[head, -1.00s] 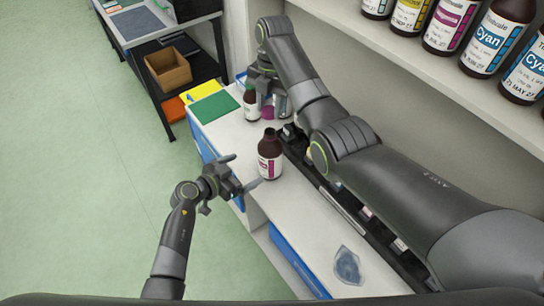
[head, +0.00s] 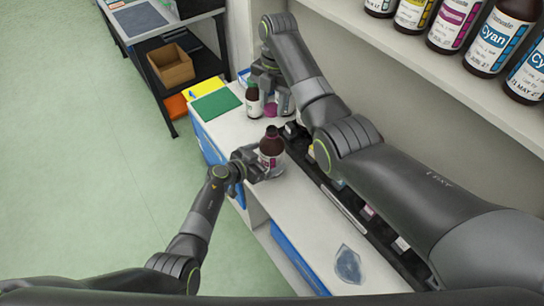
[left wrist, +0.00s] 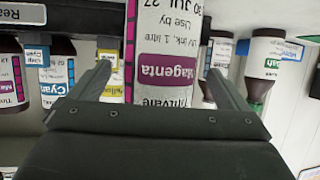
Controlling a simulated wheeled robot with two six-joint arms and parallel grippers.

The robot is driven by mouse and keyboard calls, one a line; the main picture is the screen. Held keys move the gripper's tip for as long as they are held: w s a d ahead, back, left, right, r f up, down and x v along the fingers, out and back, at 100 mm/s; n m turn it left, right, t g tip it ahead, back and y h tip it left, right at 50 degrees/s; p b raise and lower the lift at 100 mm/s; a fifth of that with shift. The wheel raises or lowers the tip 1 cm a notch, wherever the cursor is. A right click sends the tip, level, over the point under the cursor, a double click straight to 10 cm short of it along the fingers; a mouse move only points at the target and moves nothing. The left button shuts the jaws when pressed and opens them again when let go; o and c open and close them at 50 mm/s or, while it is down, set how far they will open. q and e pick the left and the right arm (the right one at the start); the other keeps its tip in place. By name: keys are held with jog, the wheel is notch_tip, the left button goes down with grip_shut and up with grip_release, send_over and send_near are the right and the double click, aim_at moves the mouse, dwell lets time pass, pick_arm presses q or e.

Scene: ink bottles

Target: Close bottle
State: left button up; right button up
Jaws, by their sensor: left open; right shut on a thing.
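A brown ink bottle with a magenta label (head: 271,152) stands upright on the white bench, its dark neck showing no coloured cap. In the left wrist view the magenta label (left wrist: 170,68) appears upside down between my fingers. My left gripper (head: 266,168) is open around the bottle's lower body, one finger on each side; in the left wrist view (left wrist: 160,85) I cannot tell whether they touch it. My right gripper (head: 272,98) is farther back over the bench, shut on a small magenta cap (head: 271,110). Its fingertips are partly hidden.
A green-labelled bottle (head: 253,100) stands close beside my right gripper. A dark rack runs along the wall side. A clear bluish piece (head: 348,264) lies at the near end. Large bottles line the shelf above.

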pick_arm(q)
jog(key=shift+x, duration=1.3)
jog(key=c, duration=1.5)
jog(key=shift+o, duration=0.2)
pick_arm(e)
send_over(272, 129)
jog(key=shift+w+d+f, duration=0.1)
jog(key=shift+f, duration=2.35)
jog(key=shift+f, duration=0.9)
jog(key=shift+f, duration=0.55)
